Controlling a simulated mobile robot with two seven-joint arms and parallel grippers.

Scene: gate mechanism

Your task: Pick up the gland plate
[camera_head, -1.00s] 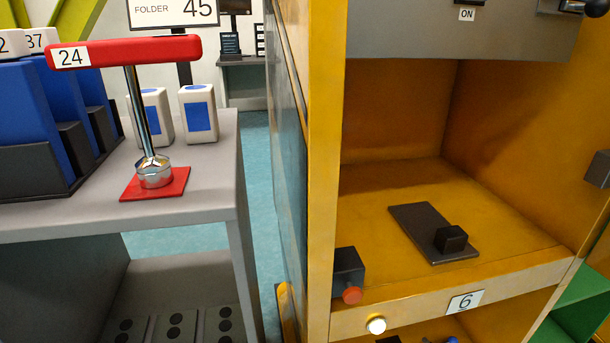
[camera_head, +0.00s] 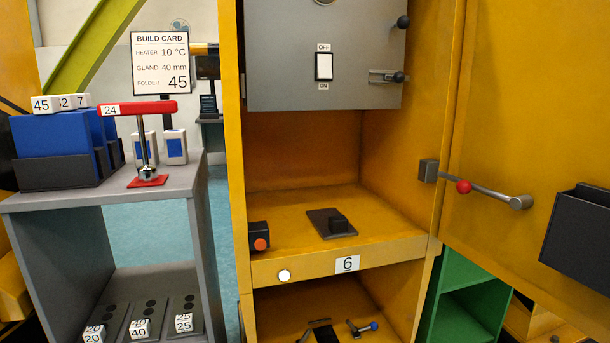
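A dark flat plate with a black block on top (camera_head: 322,215) lies on the floor of the yellow cabinet's middle compartment, and it looks like the gland plate. It lies flat and nothing covers it. A build card (camera_head: 160,62) at the back left reads "HEATER 10 °C, GLAND 40 mm, FOLDER 45". Neither of my grippers is in view.
The yellow cabinet (camera_head: 235,170) has a grey switch panel (camera_head: 285,55) above the plate and an orange-buttoned black box (camera_head: 259,238) at the compartment's left. Its open door (camera_head: 500,110) stands at right with a red-knobbed lever (camera_head: 490,191). A grey shelf unit (camera_head: 195,215) stands left.

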